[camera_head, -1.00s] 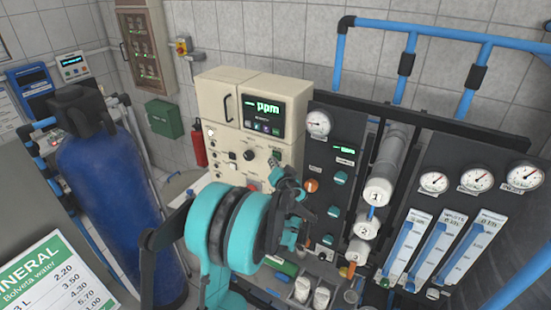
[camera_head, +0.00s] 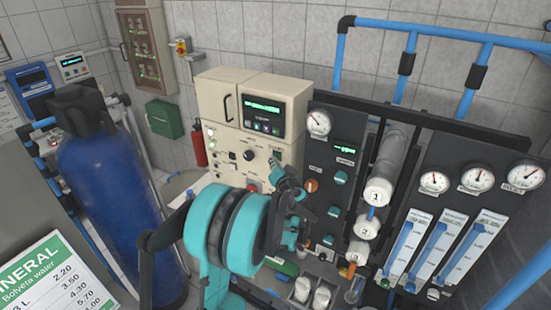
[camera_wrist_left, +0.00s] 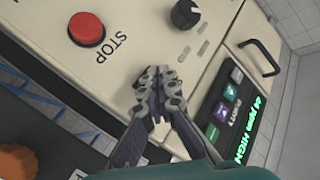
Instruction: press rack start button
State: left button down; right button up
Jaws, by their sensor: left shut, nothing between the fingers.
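The cream control box (camera_head: 228,148) of the rack stands left of the gauge panel. My left gripper (camera_head: 277,165) is shut and empty, its tips at the lower right of the box's face. In the left wrist view, the shut fingertips (camera_wrist_left: 156,82) are close to or touching the cream face; I cannot tell which. A red button (camera_wrist_left: 86,29) marked STOP is beside them, with a black knob (camera_wrist_left: 186,14) above. The start button cannot be made out; the fingers cover part of the face. The display (camera_wrist_left: 232,108) is lit green. My right gripper is not in view.
The black panel carries round gauges (camera_head: 319,123), teal knobs (camera_head: 341,178) and an orange knob (camera_head: 311,185) just right of my gripper. White filter housings (camera_head: 378,191) and flow meters (camera_head: 437,246) stand farther right. A blue tank (camera_head: 108,205) is at left.

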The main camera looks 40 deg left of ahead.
pick_arm(q)
jog(key=shift+s, duration=0.65)
jog(key=shift+s+d+b, duration=0.2)
jog(key=shift+s, duration=1.05)
jog(key=shift+s+d+b, duration=0.15)
jog(key=shift+s, duration=1.1)
jog(key=s+d+f+m+g+h+b, duration=0.1)
jog(key=s+d+f+h+b, duration=0.3)
jog(key=s+d+f+b, duration=0.3)
jog(key=s+d+f+m+g+h+b, duration=0.1)
jog(key=s+d+f+h+b, duration=0.3)
jog(key=s+d+f+b, duration=0.3)
jog(key=s+d+f+m+g+h+b, duration=0.1)
jog(key=s+d+f+h+b, duration=0.4)
jog(key=d+f+b, duration=0.7)
jog(key=s+d+f, duration=0.2)
jog(key=d+f, duration=0.2)
jog(key=f, duration=0.2)
jog(key=shift+s+d, duration=0.25)
jog(key=shift+d, duration=0.1)
